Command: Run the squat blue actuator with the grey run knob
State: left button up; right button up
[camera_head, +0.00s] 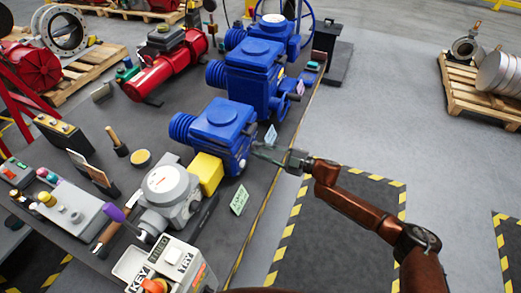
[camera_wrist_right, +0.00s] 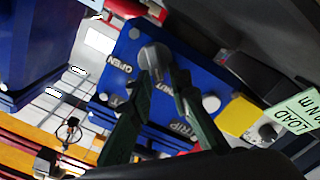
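A squat blue actuator (camera_head: 222,118) stands near the right edge of the dark bench. In the right wrist view, its blue face (camera_wrist_right: 122,62) bears white lettering, including OPEN and TRIP, and a grey round knob (camera_wrist_right: 153,57). My right gripper (camera_head: 258,150) is at the actuator's right-hand side, reaching in from the right. In the right wrist view, the two dark fingers (camera_wrist_right: 158,85) are spread, with the knob between and just beyond their tips. I cannot tell whether they touch it. My left gripper is not in view.
Taller blue actuators (camera_head: 254,70) stand behind it along the bench. A yellow block (camera_head: 207,172) and a grey round-topped unit (camera_head: 170,188) are in front. A green tag (camera_head: 239,199) stands at the bench edge. Open floor lies right of the bench.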

jog(key=shift+o, duration=0.9)
jog(key=shift+d, duration=0.1)
jog(key=v, duration=1.1)
jog(key=shift+s+d, duration=0.15)
jog(key=shift+d, duration=0.15)
